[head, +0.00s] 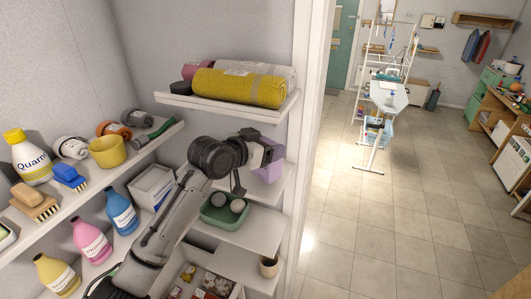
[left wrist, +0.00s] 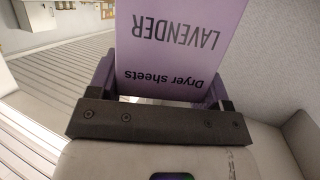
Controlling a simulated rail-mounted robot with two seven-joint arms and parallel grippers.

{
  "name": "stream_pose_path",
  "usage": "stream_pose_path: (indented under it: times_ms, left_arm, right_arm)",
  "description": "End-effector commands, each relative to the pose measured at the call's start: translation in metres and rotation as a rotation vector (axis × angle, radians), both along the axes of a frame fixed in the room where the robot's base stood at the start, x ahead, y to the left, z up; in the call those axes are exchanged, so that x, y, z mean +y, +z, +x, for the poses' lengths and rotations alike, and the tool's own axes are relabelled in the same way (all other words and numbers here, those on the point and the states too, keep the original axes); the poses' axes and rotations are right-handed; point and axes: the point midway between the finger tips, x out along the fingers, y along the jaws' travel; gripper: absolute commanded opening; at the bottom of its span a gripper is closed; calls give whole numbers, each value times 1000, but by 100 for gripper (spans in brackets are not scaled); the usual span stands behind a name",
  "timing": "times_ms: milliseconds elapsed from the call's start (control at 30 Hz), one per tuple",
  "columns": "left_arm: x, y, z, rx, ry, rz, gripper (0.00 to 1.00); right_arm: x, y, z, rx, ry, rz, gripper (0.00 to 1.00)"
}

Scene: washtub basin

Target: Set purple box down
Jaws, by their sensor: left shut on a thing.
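The purple box (head: 272,170) is partly hidden behind my left gripper (head: 257,157) in the head view, at the right end of the middle shelf (head: 274,201). In the left wrist view the box (left wrist: 180,45) shows the printed words LAVENDER and Dryer sheets, upside down. My left gripper (left wrist: 160,88) is shut on it, one finger on each side. I cannot tell whether the box's bottom touches the shelf. My right gripper is not in view.
A green tray (head: 225,217) with round grey things stands on a shelf below. Rolled towels, one yellow (head: 238,88), lie on the shelf above. A white bin (head: 152,186) stands left of my arm. Bottles and brushes fill the left shelves.

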Motion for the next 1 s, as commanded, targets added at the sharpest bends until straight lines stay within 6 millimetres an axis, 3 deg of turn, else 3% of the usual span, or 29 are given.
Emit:
stream_pose_path:
  times_ms: [233, 600, 633, 900, 1000]
  left_arm:
    - [0, -26, -1, 1, 0, 0, 41]
    - [0, -31, -1, 0, 0, 0, 41]
    - [0, -31, -1, 1, 0, 1, 73]
    - [0, -31, -1, 1, 0, 1, 98]
    - [0, -31, -1, 1, 0, 1, 98]
  right_arm:
    - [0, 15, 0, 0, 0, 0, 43]
    - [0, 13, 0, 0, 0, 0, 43]
    - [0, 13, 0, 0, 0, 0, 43]
    - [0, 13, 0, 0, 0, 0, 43]
    - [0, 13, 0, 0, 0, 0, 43]
